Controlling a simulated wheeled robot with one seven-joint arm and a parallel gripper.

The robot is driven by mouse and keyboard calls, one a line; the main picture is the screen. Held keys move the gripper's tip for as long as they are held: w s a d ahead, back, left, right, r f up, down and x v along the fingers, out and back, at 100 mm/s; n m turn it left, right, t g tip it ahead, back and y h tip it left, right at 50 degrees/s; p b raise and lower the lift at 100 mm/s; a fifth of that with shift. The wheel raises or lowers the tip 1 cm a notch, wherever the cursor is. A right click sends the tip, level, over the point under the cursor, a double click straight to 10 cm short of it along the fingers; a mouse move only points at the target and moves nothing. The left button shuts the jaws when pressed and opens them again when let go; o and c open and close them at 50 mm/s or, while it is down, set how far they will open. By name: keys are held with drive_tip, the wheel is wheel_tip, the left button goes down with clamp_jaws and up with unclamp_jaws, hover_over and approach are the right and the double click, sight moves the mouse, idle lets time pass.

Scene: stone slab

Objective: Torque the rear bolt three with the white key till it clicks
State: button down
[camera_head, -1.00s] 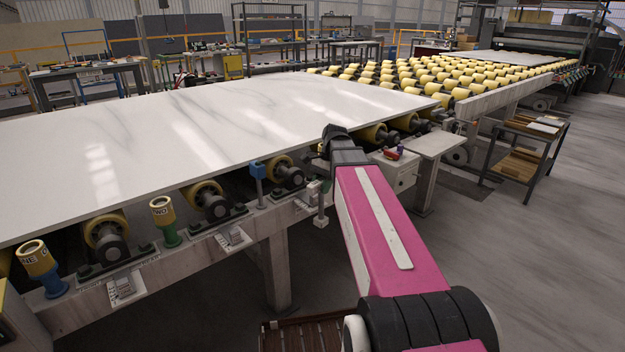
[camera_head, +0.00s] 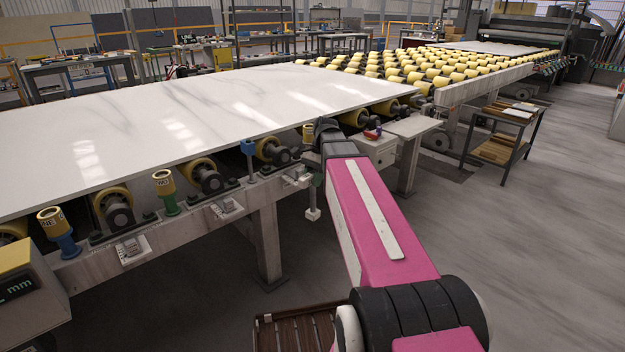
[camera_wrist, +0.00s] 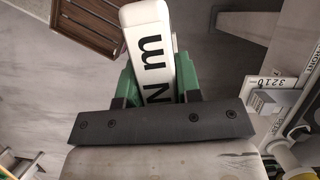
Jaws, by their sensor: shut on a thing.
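My gripper (camera_wrist: 156,90) has green fingers closed on the sides of the white key (camera_wrist: 147,42), which bears black "N m" lettering in the wrist view. In the head view my dark wrist covers most of the grip; a pale block (camera_head: 313,214), seemingly the key's lower end, hangs below it, in front of the frame rail (camera_head: 180,220). A yellow-topped cup (camera_head: 308,133) shows just left of my wrist. Dark bolt heads sit beside the roller bearings (camera_head: 274,150), but which is rear bolt three cannot be told. The key's working end is not clearly seen.
A white marble slab (camera_head: 190,120) lies on yellow rollers above the rail. Cups marked ONE (camera_head: 53,222) and TWO (camera_head: 163,184) stand along it. A grey box (camera_head: 30,300) with a display is at lower left. A scale plate (camera_wrist: 262,82) lies right of the key.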

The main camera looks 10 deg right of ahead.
drive_tip(key=shift+s, duration=0.4)
drive_tip(key=shift+n+g+h, duration=0.6)
drive_tip(key=shift+n+h, duration=0.1)
drive_tip(key=shift+n, duration=1.6)
